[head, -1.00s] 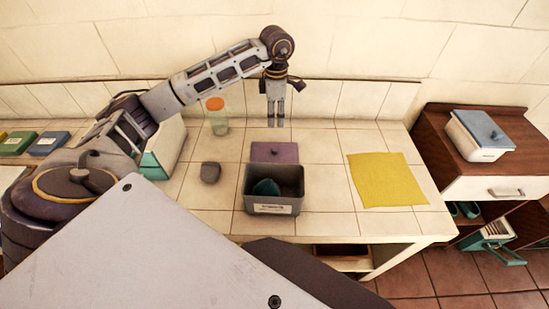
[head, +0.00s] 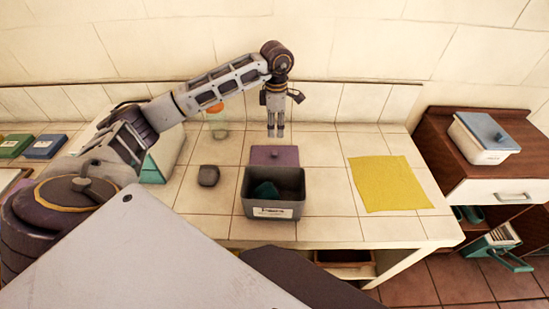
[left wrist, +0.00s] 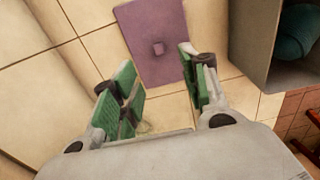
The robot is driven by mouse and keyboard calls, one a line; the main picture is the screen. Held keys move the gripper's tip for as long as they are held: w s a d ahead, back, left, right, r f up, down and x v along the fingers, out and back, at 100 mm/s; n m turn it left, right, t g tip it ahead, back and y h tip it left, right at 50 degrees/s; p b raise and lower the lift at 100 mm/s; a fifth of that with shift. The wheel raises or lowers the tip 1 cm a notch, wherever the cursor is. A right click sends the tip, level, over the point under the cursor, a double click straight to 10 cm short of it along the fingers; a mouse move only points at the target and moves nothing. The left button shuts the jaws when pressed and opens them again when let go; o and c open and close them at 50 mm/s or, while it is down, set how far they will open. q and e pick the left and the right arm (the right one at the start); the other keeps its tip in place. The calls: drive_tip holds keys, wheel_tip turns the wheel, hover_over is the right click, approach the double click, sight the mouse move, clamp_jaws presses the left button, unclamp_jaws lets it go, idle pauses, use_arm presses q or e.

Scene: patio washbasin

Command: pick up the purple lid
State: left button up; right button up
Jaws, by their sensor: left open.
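The purple lid (head: 274,155) lies flat on the tiled counter, just behind the grey bin; the bin hides its front part in the head view. In the left wrist view the lid (left wrist: 155,40) shows a small square knob at its middle. My left gripper (head: 275,134) points down above the counter, just behind the lid. Its green-padded fingers (left wrist: 163,92) are apart and empty, with the lid ahead of them. My right gripper is not in view.
The grey bin (head: 272,209) holds a teal item (head: 266,190). A dark grey lump (head: 208,175) is left of it, and a jar with an orange lid (head: 217,122) stands behind. A yellow cloth (head: 388,184) lies to the right. Bare tiles lie between bin and cloth.

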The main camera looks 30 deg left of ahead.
use_arm(q)
hover_over(276, 153)
wheel_tip(276, 153, down, 6)
drive_tip(key=shift+f+p, duration=0.15)
drive_tip(key=shift+p, duration=0.2)
drive_tip(key=shift+f, duration=0.5)
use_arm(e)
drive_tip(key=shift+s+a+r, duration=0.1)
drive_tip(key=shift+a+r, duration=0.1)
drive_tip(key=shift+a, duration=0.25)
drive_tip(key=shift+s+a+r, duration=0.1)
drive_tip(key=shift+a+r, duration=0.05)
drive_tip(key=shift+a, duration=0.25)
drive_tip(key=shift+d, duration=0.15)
